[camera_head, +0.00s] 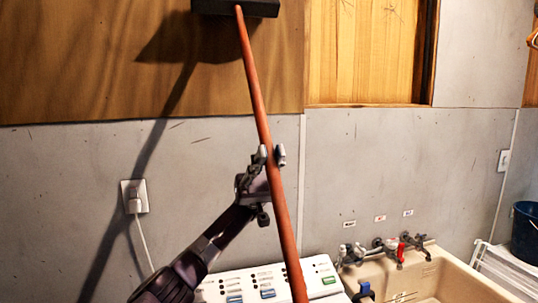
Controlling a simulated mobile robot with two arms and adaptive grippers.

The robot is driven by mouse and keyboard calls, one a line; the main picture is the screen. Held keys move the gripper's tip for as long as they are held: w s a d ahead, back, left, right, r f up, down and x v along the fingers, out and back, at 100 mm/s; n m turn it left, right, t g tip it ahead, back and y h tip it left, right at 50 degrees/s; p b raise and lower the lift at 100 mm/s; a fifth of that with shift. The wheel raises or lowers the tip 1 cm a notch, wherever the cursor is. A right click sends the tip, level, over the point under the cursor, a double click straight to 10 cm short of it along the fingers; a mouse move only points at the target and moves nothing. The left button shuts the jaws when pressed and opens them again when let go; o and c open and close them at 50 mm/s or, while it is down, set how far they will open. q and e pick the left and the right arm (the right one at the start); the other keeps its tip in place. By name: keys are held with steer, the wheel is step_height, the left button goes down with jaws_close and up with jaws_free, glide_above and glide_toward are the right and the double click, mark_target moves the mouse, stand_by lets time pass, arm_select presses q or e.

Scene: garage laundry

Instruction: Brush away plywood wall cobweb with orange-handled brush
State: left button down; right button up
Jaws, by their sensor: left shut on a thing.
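My left gripper (269,157) is shut on the long orange handle (251,78) of the brush, around its middle. The handle runs up, tilted slightly to the left, to a dark brush head (236,7) at the top edge of the view. The head is in front of the brown plywood wall (80,60); I cannot tell whether it touches the wood. The head and arm cast shadows on the wall. I see no cobweb on the visible plywood. My right gripper is not in view.
Below is a white machine panel (240,284) with buttons. A beige sink (430,275) with taps (401,250) stands at the lower right, a dark blue bucket (526,230) beyond it. A plugged-in socket (134,196) is on the grey wall. A framed wooden panel (365,50) is at upper right.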

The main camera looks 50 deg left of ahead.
arm_select(q)
steer(key=shift+a+r, duration=0.15)
stand_by(0.3)
steer(key=shift+w, duration=0.95)
steer(key=shift+s, duration=0.1)
steer(key=shift+s+a+r, duration=0.1)
steer(key=shift+s+a, duration=0.35)
steer(key=shift+s, duration=0.25)
steer(key=shift+w+d, duration=0.4)
steer(key=shift+w, duration=0.4)
steer(key=shift+s+a, duration=0.1)
steer(key=shift+s, duration=0.05)
